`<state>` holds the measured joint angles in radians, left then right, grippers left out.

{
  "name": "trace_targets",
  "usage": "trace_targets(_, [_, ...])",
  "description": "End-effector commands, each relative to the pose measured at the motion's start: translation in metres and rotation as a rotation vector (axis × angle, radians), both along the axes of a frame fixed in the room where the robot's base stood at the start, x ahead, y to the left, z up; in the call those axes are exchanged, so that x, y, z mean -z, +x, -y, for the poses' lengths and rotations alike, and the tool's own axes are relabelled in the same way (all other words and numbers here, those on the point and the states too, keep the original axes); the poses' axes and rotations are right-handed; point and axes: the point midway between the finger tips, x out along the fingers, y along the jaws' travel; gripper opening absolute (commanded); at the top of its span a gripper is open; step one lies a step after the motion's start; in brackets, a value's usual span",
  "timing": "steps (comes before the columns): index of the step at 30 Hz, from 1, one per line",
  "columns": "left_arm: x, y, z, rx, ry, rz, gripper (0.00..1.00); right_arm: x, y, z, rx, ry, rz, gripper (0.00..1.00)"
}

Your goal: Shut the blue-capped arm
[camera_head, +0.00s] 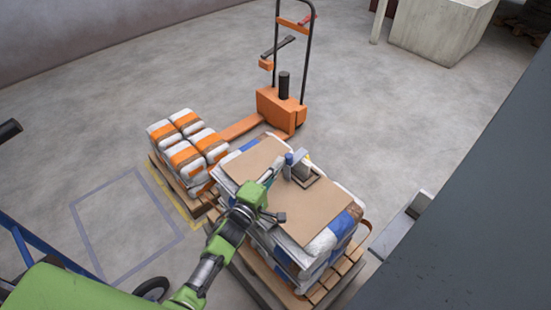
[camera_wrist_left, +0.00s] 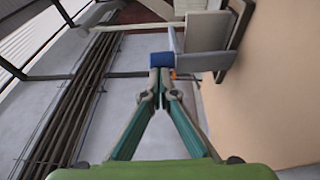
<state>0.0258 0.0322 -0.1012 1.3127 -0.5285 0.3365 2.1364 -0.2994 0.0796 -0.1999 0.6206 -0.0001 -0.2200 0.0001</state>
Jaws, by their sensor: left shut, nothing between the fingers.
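The blue-capped arm (camera_head: 289,158) belongs to a small grey device (camera_head: 302,170) on a cardboard sheet on top of a stack of bags. In the left wrist view its blue cap (camera_wrist_left: 169,59) sits just beyond the fingertips, with a grey bar (camera_wrist_left: 205,61) running right from it to the device. My left gripper (camera_head: 268,177) reaches over the cardboard from the lower left, close to the cap. In the left wrist view its fingers (camera_wrist_left: 160,75) meet at the tips with nothing between them. Whether they touch the cap I cannot tell. My right gripper is not in view.
The cardboard sheet (camera_head: 315,210) covers the white, blue and brown bags (camera_head: 335,240) on a wooden pallet (camera_head: 325,285). Smaller orange-striped bags (camera_head: 187,152) stand behind left. An orange pallet truck (camera_head: 282,108) stands behind. A dark grey panel (camera_head: 470,210) fills the right.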

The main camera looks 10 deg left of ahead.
Motion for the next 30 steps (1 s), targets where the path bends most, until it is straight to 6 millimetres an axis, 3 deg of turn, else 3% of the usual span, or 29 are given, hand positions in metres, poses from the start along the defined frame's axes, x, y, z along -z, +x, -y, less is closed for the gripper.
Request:
trace_targets(1, [-0.01,0.002,0.001,0.002,0.011,-0.014,0.0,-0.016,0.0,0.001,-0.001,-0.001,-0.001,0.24])
trace_targets(6, [-0.007,0.006,0.004,0.001,0.041,-0.06,0.0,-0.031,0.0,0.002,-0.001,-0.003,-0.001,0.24])
trace_targets(22, [-0.003,0.006,0.004,0.001,0.052,-0.076,0.0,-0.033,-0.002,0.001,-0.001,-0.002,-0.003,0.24])
trace_targets(26, [-0.002,-0.004,0.001,0.0,0.053,-0.077,0.0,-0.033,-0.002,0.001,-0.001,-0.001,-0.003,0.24])
trace_targets(30, [-0.002,-0.029,-0.005,0.002,0.055,-0.079,0.0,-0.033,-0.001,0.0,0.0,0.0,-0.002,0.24])
